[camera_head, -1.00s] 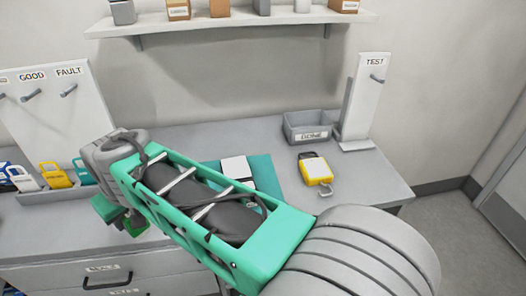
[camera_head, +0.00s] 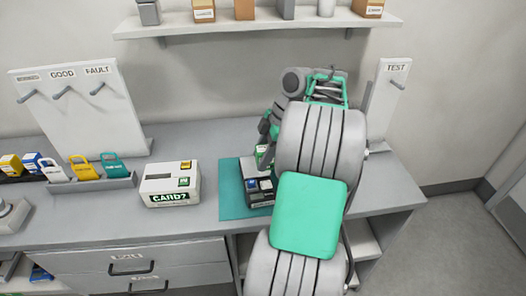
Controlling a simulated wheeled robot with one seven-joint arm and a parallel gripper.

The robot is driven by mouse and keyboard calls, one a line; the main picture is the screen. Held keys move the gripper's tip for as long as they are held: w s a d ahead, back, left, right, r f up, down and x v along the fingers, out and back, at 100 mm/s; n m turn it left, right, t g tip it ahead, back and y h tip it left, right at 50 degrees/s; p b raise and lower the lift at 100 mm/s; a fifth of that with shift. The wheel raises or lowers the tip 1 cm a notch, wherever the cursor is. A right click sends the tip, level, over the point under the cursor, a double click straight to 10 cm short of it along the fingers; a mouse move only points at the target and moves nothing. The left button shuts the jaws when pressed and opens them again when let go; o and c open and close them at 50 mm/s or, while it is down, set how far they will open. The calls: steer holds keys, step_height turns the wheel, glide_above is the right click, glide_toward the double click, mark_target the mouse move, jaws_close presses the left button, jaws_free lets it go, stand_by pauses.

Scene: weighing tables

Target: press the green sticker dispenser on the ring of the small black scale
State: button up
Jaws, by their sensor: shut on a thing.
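The small black scale (camera_head: 262,199) sits on a teal mat (camera_head: 231,200) near the middle of the table. Its right side is hidden behind my arm. My gripper (camera_head: 264,142) is above the back of the scale, partly hidden by my arm. It is shut on the green sticker dispenser (camera_head: 262,157), which shows as a small green and white piece just above the scale. I cannot tell whether the dispenser touches the scale. The scale's ring cannot be made out behind my arm.
A white box marked CARD? (camera_head: 170,187) stands left of the mat. Coloured tags (camera_head: 84,167) stand in a grey rack farther left. A GOOD/FAULT board (camera_head: 70,110) and a TEST board (camera_head: 391,85) stand at the back. My arm covers much of the right side.

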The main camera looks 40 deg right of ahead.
steer(key=shift+s+d+f, duration=0.1)
steer(key=shift+d+f, duration=0.05)
steer(key=shift+d, duration=0.05)
step_height(320, 180, down, 6)
steer(key=b, duration=0.5)
steer(key=shift+a+r, duration=0.1)
steer(key=shift+r, duration=0.1)
stand_by(0.3)
steer(key=shift+f+b, duration=0.65)
steer(key=shift+b, duration=0.2)
stand_by(1.5)
steer(key=shift+r, duration=0.1)
step_height(320, 180, up, 7)
steer(key=p, duration=0.6)
steer(key=shift+p, duration=0.4)
